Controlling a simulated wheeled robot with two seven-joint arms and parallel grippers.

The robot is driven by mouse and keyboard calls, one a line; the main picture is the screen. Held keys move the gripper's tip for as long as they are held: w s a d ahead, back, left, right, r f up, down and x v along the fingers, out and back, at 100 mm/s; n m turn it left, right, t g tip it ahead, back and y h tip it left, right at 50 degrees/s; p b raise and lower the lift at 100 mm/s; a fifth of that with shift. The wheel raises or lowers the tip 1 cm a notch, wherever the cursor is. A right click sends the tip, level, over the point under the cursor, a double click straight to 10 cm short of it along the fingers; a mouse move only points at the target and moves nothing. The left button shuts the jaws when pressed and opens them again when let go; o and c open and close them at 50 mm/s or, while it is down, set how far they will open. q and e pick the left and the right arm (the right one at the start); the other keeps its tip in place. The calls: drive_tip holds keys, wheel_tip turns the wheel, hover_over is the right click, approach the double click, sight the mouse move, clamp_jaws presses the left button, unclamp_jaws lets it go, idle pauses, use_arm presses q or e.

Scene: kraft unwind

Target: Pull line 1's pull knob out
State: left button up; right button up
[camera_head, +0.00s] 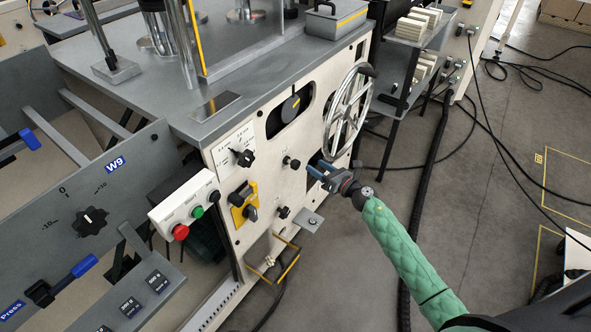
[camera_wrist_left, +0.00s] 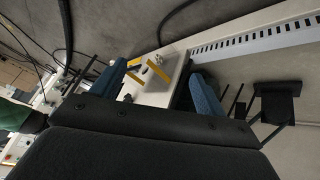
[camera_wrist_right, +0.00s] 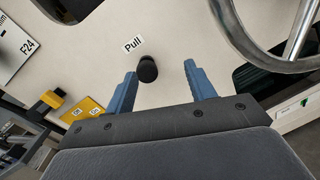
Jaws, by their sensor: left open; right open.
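The black pull knob (camera_wrist_right: 147,69) sits on the cream machine panel beside a "Pull" label. It also shows in the head view (camera_head: 291,163), left of my right gripper (camera_head: 319,171). My right gripper is open and empty, its blue fingers facing the panel. In the right wrist view, the knob lies between the fingers' lines (camera_wrist_right: 160,68), nearer the left finger; no contact shows. Whether the fingertips reach past it I cannot tell. My left gripper (camera_wrist_left: 160,83) is open and empty in its wrist view, over a panel corner with yellow bars; it does not show in the head view.
A metal handwheel (camera_head: 348,108) stands close above my right gripper. Another black knob (camera_head: 284,212), a yellow switch (camera_head: 244,203) and a button box (camera_head: 184,208) are nearby on the panel. A yellow bar frame (camera_head: 277,262) juts out below. Floor to the right is mostly clear, with cables.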

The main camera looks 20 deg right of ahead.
sight(298, 166)
drive_tip(key=shift+w+a+f+n+g+y+p, duration=0.15)
drive_tip(key=shift+w+a+n+g+y+p, duration=0.15)
drive_tip(key=shift+w+a+n, duration=0.7)
drive_tip(key=shift+w+a+f+n+g+y+p, duration=0.1)
drive_tip(key=shift+w+a+n+g+y+p, duration=0.2)
drive_tip(key=shift+w+a+n, duration=0.75)
drive_tip(key=shift+w+a+f+n+g+y+p, duration=0.3)
drive_tip(key=shift+a+n, duration=0.35)
drive_tip(key=shift+a, duration=0.75)
use_arm(q)
drive_tip(key=shift+g, duration=0.4)
drive_tip(key=r, duration=0.6)
drive_tip(key=shift+s+a, duration=0.2)
drive_tip(key=shift+s, duration=0.1)
use_arm(e)
drive_tip(key=shift+w+r, duration=0.1)
drive_tip(key=shift+r, duration=0.05)
